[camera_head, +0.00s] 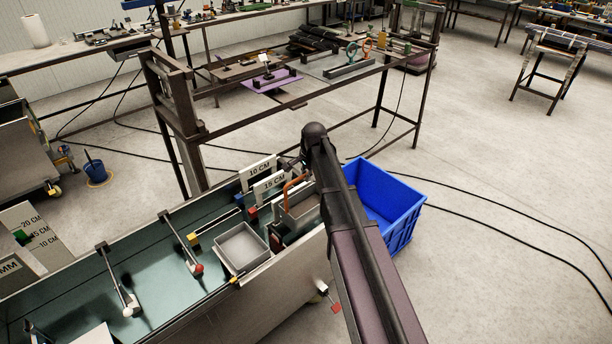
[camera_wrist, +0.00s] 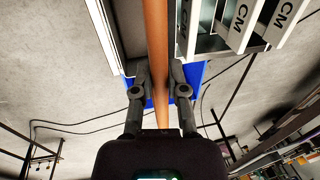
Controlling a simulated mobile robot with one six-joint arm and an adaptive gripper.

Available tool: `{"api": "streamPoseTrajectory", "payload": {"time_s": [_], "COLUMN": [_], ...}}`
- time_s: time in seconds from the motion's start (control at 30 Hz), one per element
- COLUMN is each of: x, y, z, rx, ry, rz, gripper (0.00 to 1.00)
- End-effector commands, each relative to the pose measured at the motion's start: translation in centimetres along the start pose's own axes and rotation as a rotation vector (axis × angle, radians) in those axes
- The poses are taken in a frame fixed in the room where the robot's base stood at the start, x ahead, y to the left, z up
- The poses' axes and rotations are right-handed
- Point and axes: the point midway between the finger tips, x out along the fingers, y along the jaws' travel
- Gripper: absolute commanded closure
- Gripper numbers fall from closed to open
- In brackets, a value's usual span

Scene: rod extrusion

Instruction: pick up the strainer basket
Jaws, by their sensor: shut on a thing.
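The strainer basket (camera_head: 301,212) is a grey box with an orange-brown handle (camera_head: 290,190). In the head view it is at the right end of the long trough, partly hidden by my arm. In the wrist view the handle (camera_wrist: 155,35) runs as a bar between the two fingers of my gripper (camera_wrist: 161,82), which is shut on it. My gripper is mostly hidden behind my arm in the head view. I cannot tell whether the basket rests in the trough or hangs clear.
A second grey open box (camera_head: 242,247) sits in the trough (camera_head: 150,262) left of the basket. Signs marked 10 CM and 15 CM (camera_head: 269,186) stand just behind the basket. A blue crate (camera_head: 404,222) is on the floor to the right.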

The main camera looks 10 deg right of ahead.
Motion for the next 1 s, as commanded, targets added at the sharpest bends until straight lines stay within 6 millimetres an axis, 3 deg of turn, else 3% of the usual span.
{"api": "streamPoseTrajectory", "payload": {"time_s": [0.03,0.5,1.0], "x": [-1.2,-6.2,-9.0], "y": [-0.2,-1.2,-1.8], "z": [0.0,0.0,0.0], "rx": [0.0,0.0,0.0], "ry": [0.0,0.0,0.0], "rz": [0.0,0.0,0.0], "gripper": [1.0,1.0,1.0]}}
